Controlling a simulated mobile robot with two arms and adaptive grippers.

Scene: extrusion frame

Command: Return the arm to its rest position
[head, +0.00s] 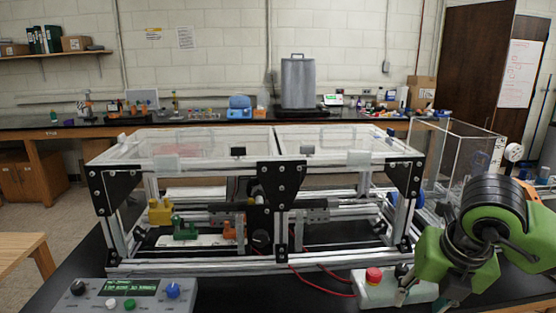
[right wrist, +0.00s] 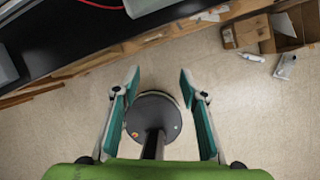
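My right arm, green with black joints, comes in at the right of the head view. Its right gripper (head: 404,288) hangs low in front of the control box with the red button, near the bench's front right. In the right wrist view the gripper (right wrist: 159,72) has its two teal-padded fingers spread wide with nothing between them. Beyond them is floor and a dark round part that I cannot place for sure. My left arm and gripper are not in view.
The extrusion frame (head: 280,258) with clear top panels fills the bench's middle. A red emergency button (head: 373,275) sits on a box close to the right arm. A grey control panel (head: 130,293) stands front left. Open cardboard boxes (right wrist: 292,25) lie on the floor.

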